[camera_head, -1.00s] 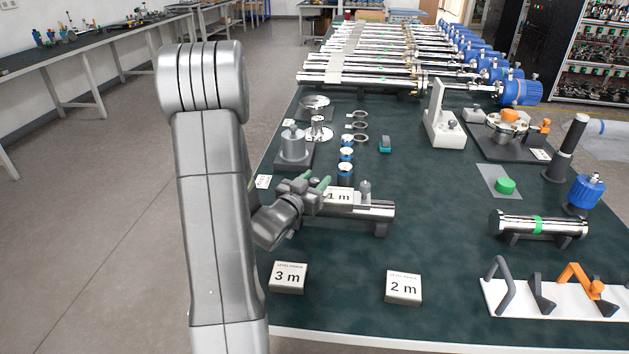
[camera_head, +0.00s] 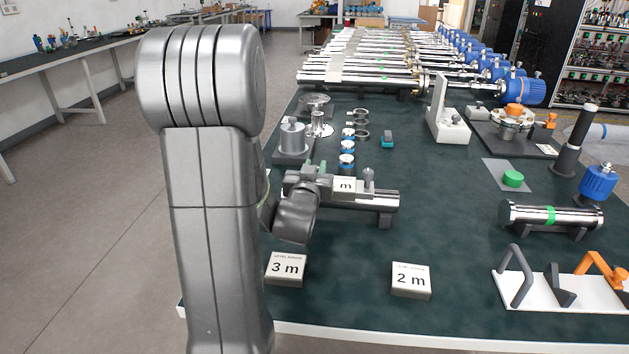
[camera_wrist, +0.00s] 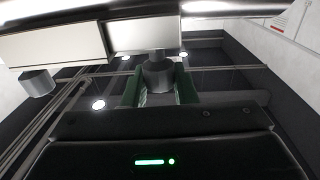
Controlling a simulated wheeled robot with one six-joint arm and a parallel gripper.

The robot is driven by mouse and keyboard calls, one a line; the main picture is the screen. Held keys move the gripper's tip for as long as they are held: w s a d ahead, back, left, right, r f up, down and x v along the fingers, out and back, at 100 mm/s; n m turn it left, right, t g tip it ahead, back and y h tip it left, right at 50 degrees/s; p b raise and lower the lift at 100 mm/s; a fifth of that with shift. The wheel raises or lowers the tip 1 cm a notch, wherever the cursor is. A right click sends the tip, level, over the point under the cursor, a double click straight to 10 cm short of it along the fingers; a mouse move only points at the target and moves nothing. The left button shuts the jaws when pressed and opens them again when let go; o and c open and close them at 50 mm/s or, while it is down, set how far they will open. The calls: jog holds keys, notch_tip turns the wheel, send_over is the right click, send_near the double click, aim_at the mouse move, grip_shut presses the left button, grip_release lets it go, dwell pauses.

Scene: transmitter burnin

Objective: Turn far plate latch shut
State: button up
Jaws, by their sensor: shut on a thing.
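A metal tube (camera_head: 378,201) lies on a dark cradle on the green table, with a white plate marked "m" (camera_head: 344,186) and a small grey knob (camera_head: 368,178) on it. My gripper (camera_head: 318,174) is at the tube's left end, partly hidden by my wrist. In the wrist view the green fingers of my gripper (camera_wrist: 159,80) are closed on both sides of a dark grey knob (camera_wrist: 158,76) under a white plate (camera_wrist: 145,36). A second dark knob (camera_wrist: 38,83) hangs at left, apart from the fingers. I cannot tell the latch's angle.
Label blocks "3 m" (camera_head: 285,269) and "2 m" (camera_head: 411,280) stand at the front. A grey cylinder (camera_head: 292,140) and several rings (camera_head: 347,161) are behind. A tube with a green band (camera_head: 550,215) and a white handle board (camera_head: 535,292) are at right. The table's middle is clear.

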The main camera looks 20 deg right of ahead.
jog(key=shift+r+n+t+y+b, duration=0.1)
jog(key=shift+n+t+y+b, duration=0.25)
jog(key=shift+y+b, duration=0.25)
jog(key=o, duration=1)
jog(key=shift+c, duration=0.2)
jog(key=shift+s, duration=0.1)
jog(key=v, duration=1.3)
jog(key=shift+s+a, duration=0.25)
